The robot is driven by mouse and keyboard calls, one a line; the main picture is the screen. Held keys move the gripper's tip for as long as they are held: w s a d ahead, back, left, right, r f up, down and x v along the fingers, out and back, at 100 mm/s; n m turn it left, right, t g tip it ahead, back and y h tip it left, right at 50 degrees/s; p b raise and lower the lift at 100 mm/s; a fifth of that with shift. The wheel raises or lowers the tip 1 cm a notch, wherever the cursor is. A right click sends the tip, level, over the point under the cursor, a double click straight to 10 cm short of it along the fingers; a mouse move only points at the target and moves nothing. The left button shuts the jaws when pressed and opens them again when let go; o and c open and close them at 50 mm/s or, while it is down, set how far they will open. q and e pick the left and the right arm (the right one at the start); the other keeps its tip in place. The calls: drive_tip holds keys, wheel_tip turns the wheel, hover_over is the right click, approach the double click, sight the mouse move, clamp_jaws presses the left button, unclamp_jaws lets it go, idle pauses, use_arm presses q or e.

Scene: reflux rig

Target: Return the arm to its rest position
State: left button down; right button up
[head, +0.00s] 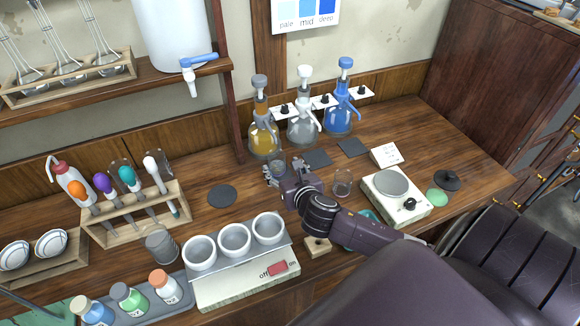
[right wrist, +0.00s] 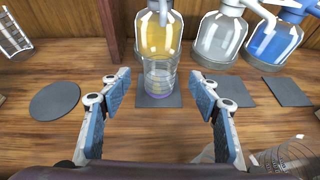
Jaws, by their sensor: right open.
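My right gripper (head: 272,178) is low over the wooden bench, in front of the amber dispenser bottle (head: 264,138). In the right wrist view the gripper (right wrist: 158,105) is open, its blue-padded fingers well apart with nothing between the tips. A clear glass beaker (right wrist: 159,78) stands upright on a dark square mat just beyond the fingers, below the amber bottle; it also shows in the head view (head: 278,165), partly hidden by the gripper. My right arm (head: 345,222) reaches in from the lower right over the bench. My left gripper is not in either view.
A three-well heater (head: 240,285) with white cups and a scale (head: 397,195) flank the arm. A small glass (head: 342,185) stands close to the wrist. Clear (head: 303,128) and blue (head: 339,117) dispensers stand behind. A round dark mat (head: 222,195) lies bare at left.

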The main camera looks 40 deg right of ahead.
drive_tip(key=v, duration=0.7)
drive_tip(key=shift+s, duration=0.2)
drive_tip(key=shift+r, duration=0.25)
